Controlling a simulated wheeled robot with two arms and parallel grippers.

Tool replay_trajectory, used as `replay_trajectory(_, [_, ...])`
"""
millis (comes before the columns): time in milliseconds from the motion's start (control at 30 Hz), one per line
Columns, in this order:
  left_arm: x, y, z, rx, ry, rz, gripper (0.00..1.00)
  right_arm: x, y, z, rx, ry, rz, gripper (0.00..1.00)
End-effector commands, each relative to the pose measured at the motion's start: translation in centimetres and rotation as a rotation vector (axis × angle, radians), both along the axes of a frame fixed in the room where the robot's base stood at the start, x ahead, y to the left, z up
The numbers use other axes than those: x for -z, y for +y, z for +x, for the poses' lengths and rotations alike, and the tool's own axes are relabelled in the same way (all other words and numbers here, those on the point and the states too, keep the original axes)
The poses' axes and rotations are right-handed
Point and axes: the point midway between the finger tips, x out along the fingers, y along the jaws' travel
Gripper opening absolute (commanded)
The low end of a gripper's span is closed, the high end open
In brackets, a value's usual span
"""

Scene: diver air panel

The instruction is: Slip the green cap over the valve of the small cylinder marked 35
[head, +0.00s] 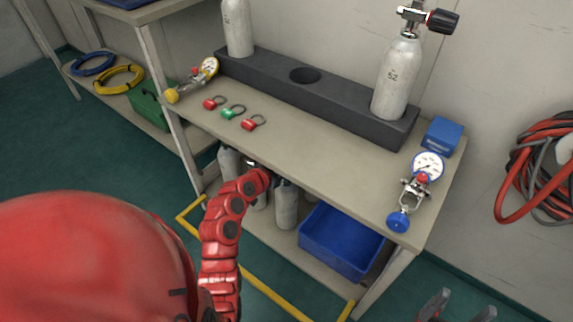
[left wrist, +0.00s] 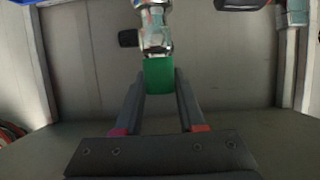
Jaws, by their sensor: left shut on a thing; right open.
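My left gripper (left wrist: 160,85) is shut on a green cap (left wrist: 159,75) in the left wrist view, which seems upside down. The cap's end meets a metal valve (left wrist: 154,30) with a black knob; I cannot tell how far it covers the valve. In the head view my red left arm reaches under the tabletop, its gripper hidden. Small grey cylinders (head: 286,206) stand on the lower shelf there; no mark 35 is readable. Another green cap (head: 232,112) with a ring lies on the table. My right gripper (head: 461,308) is open and empty at the bottom right.
The tabletop (head: 310,145) hangs over the lower shelf. A blue crate (head: 340,243) stands right of the small cylinders. A black rack (head: 270,80) holds a cylinder marked 52 (head: 397,75) and another. Other valves (left wrist: 292,15) are near my left gripper.

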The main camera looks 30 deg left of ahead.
Motion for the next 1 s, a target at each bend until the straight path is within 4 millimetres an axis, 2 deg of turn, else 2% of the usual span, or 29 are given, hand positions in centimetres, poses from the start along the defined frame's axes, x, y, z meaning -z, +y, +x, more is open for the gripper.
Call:
replay_trajectory(167, [0.3,0.0,0.0,0.000,0.000,0.000,0.00,0.3,0.0,0.0,0.000,0.000,0.000,0.74])
replay_trajectory(200, [0.2,0.0,0.0,0.000,0.000,0.000,0.44,0.3,0.0,0.0,0.000,0.000,0.000,0.74])
replay_trajectory(367, [0.2,0.0,0.0,0.000,0.000,0.000,0.73,0.3,0.0,0.0,0.000,0.000,0.000,0.74])
replay_trajectory(767, [0.1,0.1,-0.1,-0.001,0.000,0.000,0.74,0.0,0.0,-0.2,0.001,-0.011,-0.016,0.74])
replay_trajectory(867, [-0.6,0.3,-1.5,-0.002,0.000,0.000,0.74,-0.4,0.0,-0.1,0.001,-0.006,-0.008,0.74])
replay_trajectory(1000, [-1.9,0.9,-4.7,-0.006,0.001,0.001,0.74,-1.0,0.0,0.0,0.000,-0.001,-0.001,0.74])
